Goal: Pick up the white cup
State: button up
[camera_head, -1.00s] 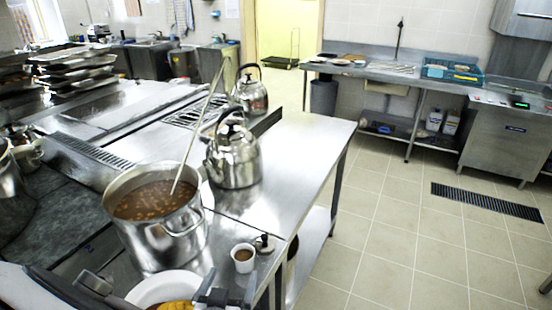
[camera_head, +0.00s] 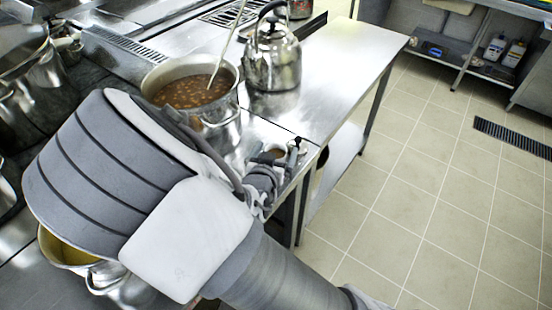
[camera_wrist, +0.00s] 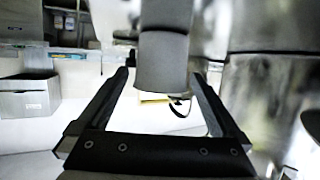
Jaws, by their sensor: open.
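The white cup (camera_head: 275,151) stands near the right edge of the steel counter in the head view, with brown contents, mostly hidden by my gripper (camera_head: 279,160).
A large stockpot (camera_head: 215,118) of brown soup with a ladle stands just behind the cup. A steel kettle (camera_head: 273,60) stands farther back. The counter's right part (camera_head: 345,60) is clear. My arm covers much of the near left, over a pot (camera_head: 62,250).

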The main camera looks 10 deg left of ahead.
jog(key=shift+c, duration=0.2)
jog(key=c, duration=1.4)
jog(key=shift+c, duration=0.4)
jog(key=shift+r, duration=0.15)
